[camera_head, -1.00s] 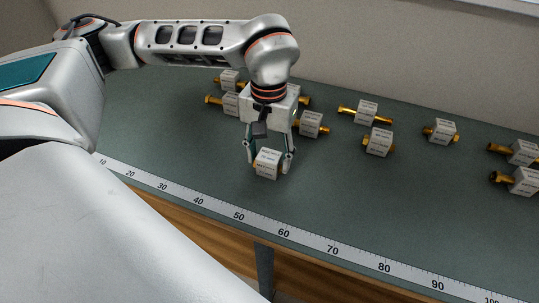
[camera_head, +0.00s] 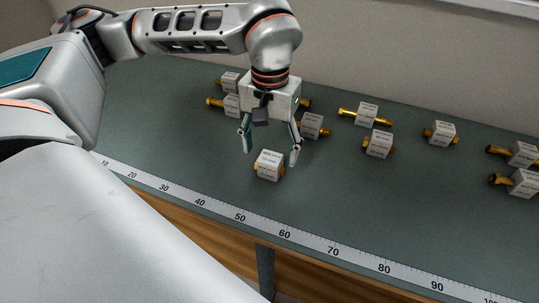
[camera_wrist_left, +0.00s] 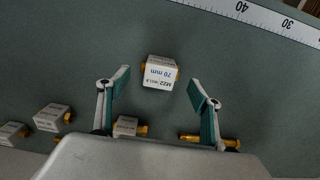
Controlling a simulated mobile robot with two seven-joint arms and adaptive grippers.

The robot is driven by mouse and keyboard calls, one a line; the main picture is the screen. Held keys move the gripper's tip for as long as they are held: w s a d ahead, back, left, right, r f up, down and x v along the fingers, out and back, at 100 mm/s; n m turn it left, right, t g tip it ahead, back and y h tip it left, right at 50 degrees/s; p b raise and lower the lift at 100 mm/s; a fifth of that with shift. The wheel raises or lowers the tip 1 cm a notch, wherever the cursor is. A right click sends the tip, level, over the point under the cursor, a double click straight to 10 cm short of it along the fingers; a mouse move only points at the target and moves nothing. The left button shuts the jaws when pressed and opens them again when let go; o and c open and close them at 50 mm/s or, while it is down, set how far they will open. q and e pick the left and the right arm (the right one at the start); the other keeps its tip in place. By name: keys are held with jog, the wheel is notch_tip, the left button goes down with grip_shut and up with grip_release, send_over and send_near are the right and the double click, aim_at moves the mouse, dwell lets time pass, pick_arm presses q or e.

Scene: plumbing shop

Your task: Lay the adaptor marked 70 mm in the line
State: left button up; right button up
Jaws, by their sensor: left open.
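The adaptor marked 70 mm (camera_wrist_left: 159,73) is a brass fitting with a white label block; its label reads upside down in the left wrist view. In the head view this adaptor (camera_head: 269,165) lies on the green bench top, in front of the other fittings and behind the ruler strip. My left gripper (camera_head: 271,154) is open and empty just above it, with fingers spread to either side and apart from it. In the left wrist view the open fingers (camera_wrist_left: 159,77) flank the adaptor. My right gripper is not in view.
Several other labelled brass adaptors stand behind, among them one at the middle (camera_head: 378,143), one at the right (camera_head: 440,132) and one at the far right (camera_head: 523,182). A white ruler strip (camera_head: 310,238) runs along the bench's front edge. The bench between is clear.

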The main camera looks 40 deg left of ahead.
aim_at(269, 158)
pick_arm(q)
notch_tip(269, 158, up, 9)
jog(key=p, duration=0.1)
jog(key=shift+s, duration=0.1)
dwell(0.6)
